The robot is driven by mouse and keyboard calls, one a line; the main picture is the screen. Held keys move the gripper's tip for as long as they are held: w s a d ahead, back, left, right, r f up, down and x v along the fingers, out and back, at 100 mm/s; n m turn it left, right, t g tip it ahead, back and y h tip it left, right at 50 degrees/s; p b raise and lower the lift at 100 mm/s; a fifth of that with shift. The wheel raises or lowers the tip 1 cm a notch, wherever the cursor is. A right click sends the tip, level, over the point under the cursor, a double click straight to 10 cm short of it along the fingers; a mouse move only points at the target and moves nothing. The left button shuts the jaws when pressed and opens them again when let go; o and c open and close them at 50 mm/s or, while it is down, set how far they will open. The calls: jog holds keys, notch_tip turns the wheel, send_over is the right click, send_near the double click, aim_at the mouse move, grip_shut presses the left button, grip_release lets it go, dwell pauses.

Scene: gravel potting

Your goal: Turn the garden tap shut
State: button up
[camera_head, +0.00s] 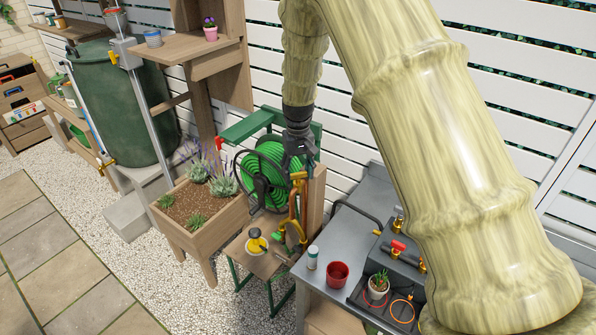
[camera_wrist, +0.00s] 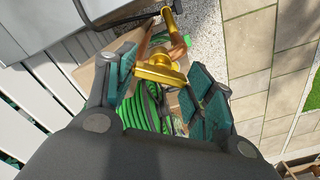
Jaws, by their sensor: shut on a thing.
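The garden tap (camera_head: 298,178) is brass-coloured and stands at the top of a copper pipe (camera_head: 293,205) beside a wooden post (camera_head: 315,210). In the wrist view, its brass handle (camera_wrist: 160,70) lies between the two teal-padded fingers. My gripper (camera_head: 297,165) comes down onto it from above. In the wrist view, my gripper (camera_wrist: 158,78) is shut on the tap handle, with a finger on each side. The exact contact and the handle's turn angle are hard to tell; the fingers and wrist partly hide them.
A green hose reel (camera_head: 268,180) stands close behind the tap. A wooden planter (camera_head: 200,215) is to the left. A grey bench (camera_head: 330,285) at right holds a red pot (camera_head: 337,274), a small succulent and a dark box with brass valves. Paving lies clear at far left.

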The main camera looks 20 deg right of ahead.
aim_at(298, 173)
jog(key=m, duration=0.5)
jog(key=shift+w+r+m, duration=0.1)
jog(key=shift+m, duration=0.2)
jog(key=m, duration=0.4)
jog(key=shift+m, duration=0.3)
jog(key=o, duration=1)
notch_tip(298, 173, up, 12)
dwell(0.3)
